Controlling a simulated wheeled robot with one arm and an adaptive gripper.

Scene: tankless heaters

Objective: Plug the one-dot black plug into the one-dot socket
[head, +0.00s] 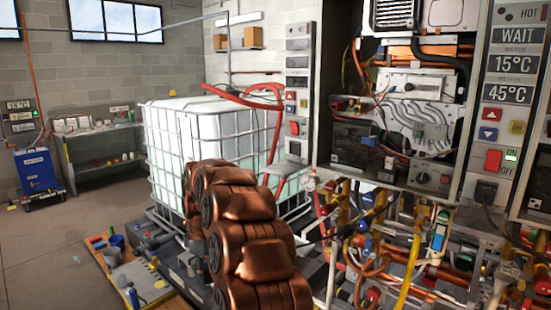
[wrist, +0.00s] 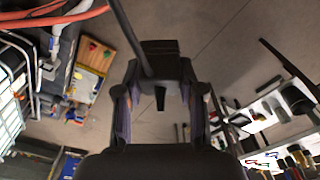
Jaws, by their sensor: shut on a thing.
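In the wrist view my gripper (wrist: 160,88) is shut on a black plug (wrist: 160,60), with one dark finger on each side of it. A black cable (wrist: 131,36) runs from the plug up and to the left. Any dot on the plug is too small to make out. The gripper and the plug do not show in the head view, where my copper arm fills the lower middle. A black plug or socket (head: 486,192) with a cable sits under the right heater's switch panel. No dot marks are readable there, so I cannot tell which socket is the one-dot one.
An open heater cabinet (head: 400,110) with wires and pipes stands at the right. A caged white tank (head: 200,135) is behind my arm. A shelf (head: 100,150) and a blue box (head: 36,171) are at the left.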

